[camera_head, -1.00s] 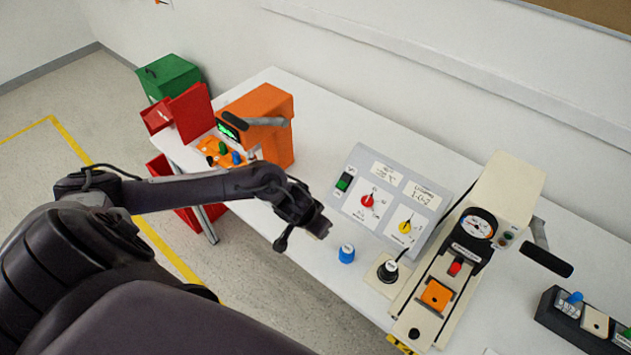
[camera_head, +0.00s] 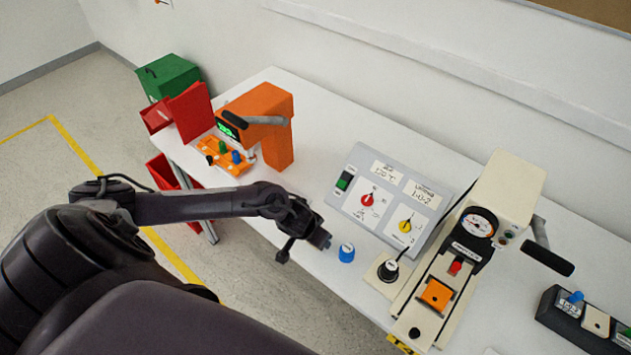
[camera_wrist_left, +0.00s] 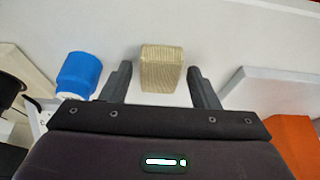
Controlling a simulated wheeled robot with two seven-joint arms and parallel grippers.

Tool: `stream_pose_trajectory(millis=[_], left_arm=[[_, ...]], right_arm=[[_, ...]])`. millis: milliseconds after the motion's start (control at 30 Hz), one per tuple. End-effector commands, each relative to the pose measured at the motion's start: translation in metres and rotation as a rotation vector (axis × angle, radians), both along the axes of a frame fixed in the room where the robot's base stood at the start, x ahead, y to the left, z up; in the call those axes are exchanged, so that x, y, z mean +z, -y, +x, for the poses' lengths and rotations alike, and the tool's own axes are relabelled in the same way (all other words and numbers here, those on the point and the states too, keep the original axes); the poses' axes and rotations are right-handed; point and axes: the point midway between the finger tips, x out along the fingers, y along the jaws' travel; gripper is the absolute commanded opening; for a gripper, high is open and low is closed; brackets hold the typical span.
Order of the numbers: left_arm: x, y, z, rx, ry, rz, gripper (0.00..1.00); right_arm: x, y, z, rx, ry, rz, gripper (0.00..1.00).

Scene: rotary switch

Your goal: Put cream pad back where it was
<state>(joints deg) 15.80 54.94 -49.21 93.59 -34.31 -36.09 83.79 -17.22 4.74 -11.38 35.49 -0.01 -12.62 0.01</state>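In the left wrist view a tan-cream block with a woven-looking surface (camera_wrist_left: 162,68), apparently the cream pad, lies between and just past my left fingertips. There is a gap on both sides of it. My left gripper (camera_wrist_left: 160,84) is open. In the head view my left gripper (camera_head: 322,240) is low over the table's front edge, just left of a blue knob (camera_head: 346,253); the block is hidden there. The blue knob also shows at the left in the wrist view (camera_wrist_left: 79,75). My right gripper is not in view.
A grey switch panel (camera_head: 385,200) with red and yellow knobs stands behind. Right of it is a cream press (camera_head: 510,190) with an orange pad (camera_head: 437,293). A dark tray (camera_head: 547,305) at the far right holds a cream square (camera_head: 596,322). An orange machine (camera_head: 275,120) stands left.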

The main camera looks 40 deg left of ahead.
Motion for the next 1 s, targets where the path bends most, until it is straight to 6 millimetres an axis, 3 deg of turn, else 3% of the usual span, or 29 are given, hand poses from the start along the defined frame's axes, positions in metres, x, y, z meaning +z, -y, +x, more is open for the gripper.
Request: stream_pose_trajectory(millis=[433, 800, 1000], left_arm=[[0.010, -0.001, -0.002, 0.000, 0.001, 0.001, 0.62], [0.079, -0.003, -0.030, -0.003, 0.002, 0.002, 0.62], [0.106, -0.004, -0.042, -0.001, 0.001, 0.002, 0.62]], right_arm=[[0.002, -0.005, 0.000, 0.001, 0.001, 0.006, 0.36], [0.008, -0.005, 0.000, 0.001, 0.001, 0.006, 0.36], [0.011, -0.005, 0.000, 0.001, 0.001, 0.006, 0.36]])
